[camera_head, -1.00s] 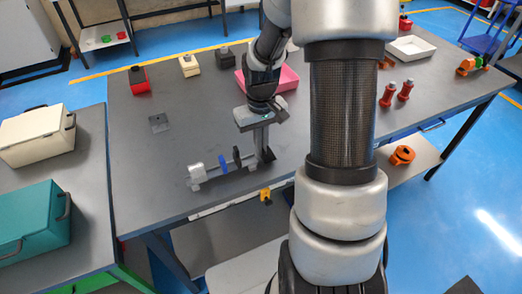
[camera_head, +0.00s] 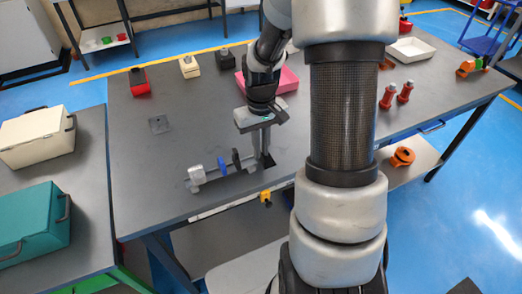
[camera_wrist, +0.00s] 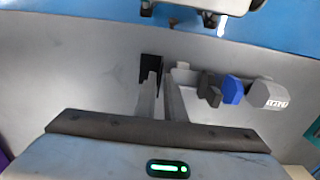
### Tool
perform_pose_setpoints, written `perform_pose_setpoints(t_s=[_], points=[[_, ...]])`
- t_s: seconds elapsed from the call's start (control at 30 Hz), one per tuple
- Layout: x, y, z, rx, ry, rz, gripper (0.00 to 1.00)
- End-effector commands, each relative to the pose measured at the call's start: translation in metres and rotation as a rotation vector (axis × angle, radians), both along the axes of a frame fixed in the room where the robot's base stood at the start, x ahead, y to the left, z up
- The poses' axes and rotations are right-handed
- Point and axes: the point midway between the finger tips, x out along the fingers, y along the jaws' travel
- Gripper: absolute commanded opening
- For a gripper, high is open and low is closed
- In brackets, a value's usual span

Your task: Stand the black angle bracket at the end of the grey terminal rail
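The grey terminal rail (camera_head: 225,179) lies near the table's front edge. It carries a light grey block at its left end, a blue piece and a black piece. The black angle bracket (camera_head: 268,161) is by the rail's right end; it also shows in the wrist view (camera_wrist: 151,66) as a dark square by the fingertips, partly hidden by one finger. My gripper (camera_head: 261,158) points down over that end of the rail. Its two fingers (camera_wrist: 161,78) stand a little apart with a gap between them. Whether the bracket touches the rail is hard to tell.
A pink tray (camera_head: 287,80) stands behind my gripper. The table between the plate and rail is clear. Red parts (camera_head: 388,96) stand at the right.

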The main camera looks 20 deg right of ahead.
Motion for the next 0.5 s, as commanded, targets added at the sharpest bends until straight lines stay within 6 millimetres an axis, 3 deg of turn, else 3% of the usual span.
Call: perform_pose_setpoints(t_s=[0.3,0.5], points=[[0.001,0.000,0.072,-0.001,-0.005,-0.001,0.10],[0.000,0.000,0.097,-0.001,-0.002,0.001,0.10]])
